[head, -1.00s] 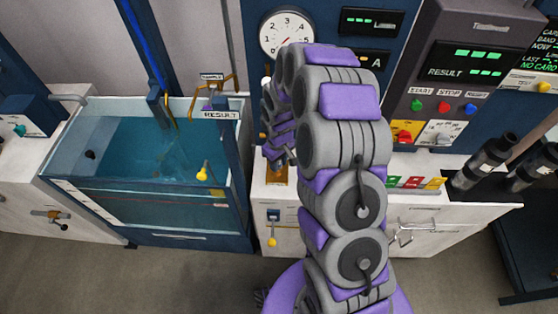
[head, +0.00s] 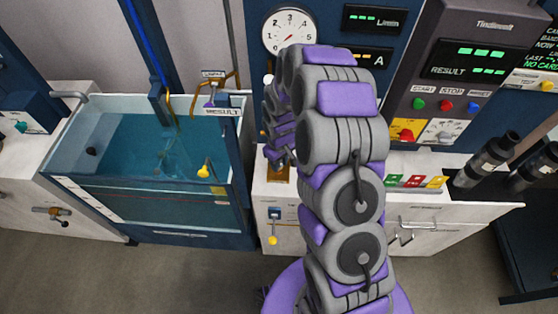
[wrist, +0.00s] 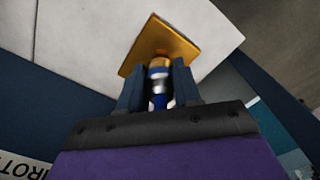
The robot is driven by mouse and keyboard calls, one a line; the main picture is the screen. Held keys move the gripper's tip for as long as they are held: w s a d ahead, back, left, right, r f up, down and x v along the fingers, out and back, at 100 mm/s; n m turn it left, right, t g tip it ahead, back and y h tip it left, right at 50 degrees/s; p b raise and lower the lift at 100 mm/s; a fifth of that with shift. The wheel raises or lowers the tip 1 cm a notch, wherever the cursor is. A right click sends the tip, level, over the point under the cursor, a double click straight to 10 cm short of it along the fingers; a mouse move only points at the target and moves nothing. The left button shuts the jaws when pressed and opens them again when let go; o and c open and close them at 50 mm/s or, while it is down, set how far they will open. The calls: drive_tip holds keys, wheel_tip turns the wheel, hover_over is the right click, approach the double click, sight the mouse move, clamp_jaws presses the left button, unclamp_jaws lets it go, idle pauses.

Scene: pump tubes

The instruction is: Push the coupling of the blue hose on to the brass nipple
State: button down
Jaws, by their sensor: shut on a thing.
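My gripper (wrist: 158,88) is shut on the coupling (wrist: 159,84), a silver piece with blue at its ends, in the wrist view. Just beyond the coupling is the brass nipple (wrist: 159,62), in line with it, over a square brass plate (wrist: 172,46). The two look close or touching; I cannot tell whether the coupling is seated.
A water tank (head: 246,180) stands left of my gripper. A dial gauge (head: 290,30) and panel are behind it. A yellow-ended handle (head: 273,240) hangs at the bench front.

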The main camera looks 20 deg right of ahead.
drive_tip(key=shift+f, duration=0.85)
drive_tip(key=c, duration=0.7)
unclamp_jaws()
wheel_tip(320, 180, up, 17)
drive_tip(key=p, duration=0.1)
drive_tip(key=shift+r+p, duration=0.15)
drive_tip(key=shift+p, duration=0.15)
drive_tip(key=shift+w, duration=0.1)
drive_tip(key=s+r+m+b, duration=0.1)
drive_tip(key=s+r, duration=0.2)
drive_tip(key=s, duration=0.8)
drive_tip(key=s+r+m+g+b, duration=0.1)
drive_tip(key=s+r, duration=0.3)
drive_tip(key=s, duration=0.7)
drive_tip(key=s+r+m+b, duration=0.1)
drive_tip(key=s+r+m, duration=0.2)
drive_tip(key=s, duration=0.9)
drive_tip(key=shift+a+r+g, duration=0.15)
drive_tip(key=shift+r+g, duration=0.25)
drive_tip(key=shift+r, duration=0.05)
